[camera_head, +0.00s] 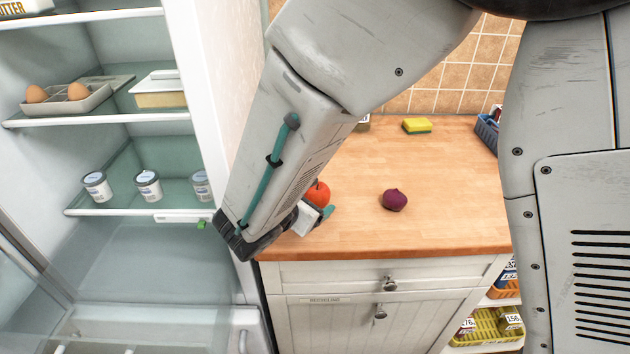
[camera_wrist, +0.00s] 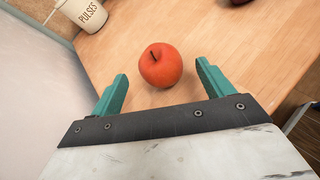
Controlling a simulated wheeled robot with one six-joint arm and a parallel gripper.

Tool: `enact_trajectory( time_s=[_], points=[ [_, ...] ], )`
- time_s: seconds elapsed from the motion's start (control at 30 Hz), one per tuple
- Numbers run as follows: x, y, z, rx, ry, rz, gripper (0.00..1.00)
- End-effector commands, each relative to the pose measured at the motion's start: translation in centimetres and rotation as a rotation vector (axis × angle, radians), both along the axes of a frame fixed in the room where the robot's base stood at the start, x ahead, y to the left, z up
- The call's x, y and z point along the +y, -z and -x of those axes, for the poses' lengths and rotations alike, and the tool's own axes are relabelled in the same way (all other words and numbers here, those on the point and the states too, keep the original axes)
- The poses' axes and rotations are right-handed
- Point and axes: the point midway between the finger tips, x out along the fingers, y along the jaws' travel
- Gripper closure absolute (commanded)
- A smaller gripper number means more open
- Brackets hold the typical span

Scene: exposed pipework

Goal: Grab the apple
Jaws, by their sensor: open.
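The apple (camera_head: 318,193) is red-orange and rests on the wooden countertop (camera_head: 430,215), near its left end. My arm hides part of it in the head view. In the wrist view the whole apple (camera_wrist: 160,65) shows with its dark stem, just beyond the fingertips and roughly midway between them. My gripper (camera_wrist: 162,84) has two teal fingers spread wide apart with nothing between them. It also shows in the head view (camera_head: 318,211), low at the counter's front left, close to the apple. I cannot tell whether a finger touches it.
A purple onion (camera_head: 395,200) lies right of the apple. A yellow-green sponge (camera_head: 417,125) and a blue basket (camera_head: 487,131) are farther back. A white pulses canister (camera_wrist: 84,13) stands near the wall. The open fridge (camera_head: 130,200) is left of the counter.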

Motion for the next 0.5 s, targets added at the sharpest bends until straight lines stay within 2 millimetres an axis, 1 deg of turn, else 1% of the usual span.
enact_trajectory(
  time_s=[0.03, 0.13, 0.4, 0.43, 0.47, 0.5],
  points=[
    [-0.4, 0.4, -0.6, 0.001, 0.003, 0.001, 0.2],
    [-0.9, 0.8, -1.4, 0.0, 0.002, 0.0, 0.2],
    [-1.0, 1.0, -1.6, 0.0, 0.001, -0.001, 0.2],
    [-1.0, 1.0, -1.6, 0.0, 0.001, -0.001, 0.26],
    [-1.0, 0.9, -1.6, 0.0, 0.001, -0.001, 0.34],
    [-1.0, 0.9, -1.6, 0.0, 0.001, -0.001, 0.45]
  ],
)
